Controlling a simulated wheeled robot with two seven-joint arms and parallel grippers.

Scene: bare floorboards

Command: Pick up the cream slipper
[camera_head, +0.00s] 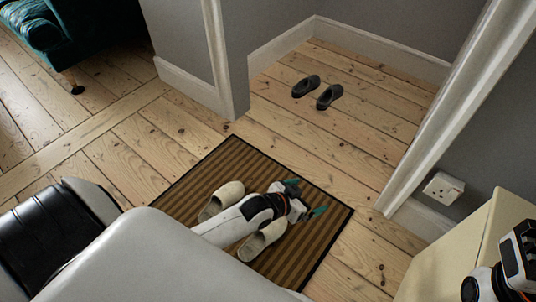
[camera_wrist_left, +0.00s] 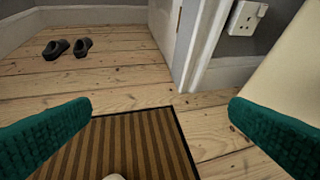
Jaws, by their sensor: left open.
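Two cream slippers lie on a brown striped mat (camera_head: 195,195). One cream slipper (camera_head: 222,200) is left of my left forearm, and the other cream slipper (camera_head: 263,240) is on its near right side, partly covered by the arm. My left gripper (camera_head: 305,197) is over the mat, beyond both slippers, with its teal fingers apart and nothing between them. In the left wrist view the open left gripper (camera_wrist_left: 161,105) faces the mat's far edge. A small pale tip, perhaps a slipper, shows at the bottom edge there. My right gripper's fingers are out of view.
Two dark shoes (camera_head: 317,92) stand on the floorboards in the alcove at the back. A white door frame (camera_head: 450,110) and a cream cabinet (camera_head: 490,230) are at the right. A teal sofa (camera_head: 75,35) is at the upper left. Bare floor surrounds the mat.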

